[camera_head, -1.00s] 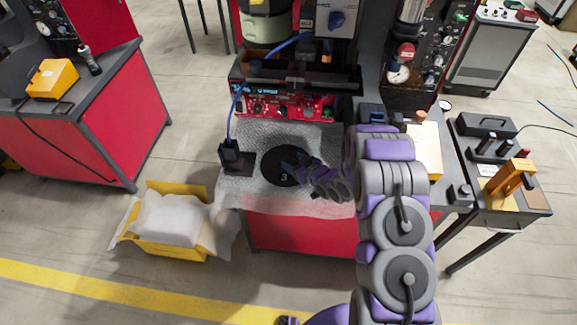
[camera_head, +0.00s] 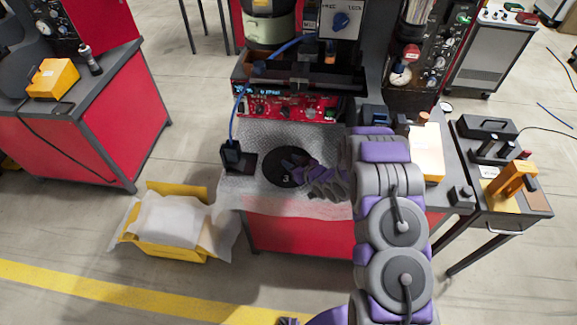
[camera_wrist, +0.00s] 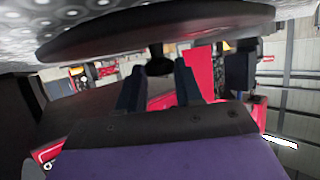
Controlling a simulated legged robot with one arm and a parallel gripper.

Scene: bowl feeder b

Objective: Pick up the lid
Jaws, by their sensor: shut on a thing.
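In the wrist view the lid (camera_wrist: 150,34) shows edge-on as a wide dark disc. Its dark knob (camera_wrist: 158,66) is between the two fingers of my gripper (camera_wrist: 158,82), which is shut on it. The lid is at or very near the mat; I cannot tell if it touches.
A black block with a blue cable (camera_head: 232,153) stands left of the lid. The red control panel (camera_head: 290,106) is behind it. A yellow box with white wrapping (camera_head: 170,220) is on the floor at left. A pale box (camera_head: 428,152) is right of my arm.

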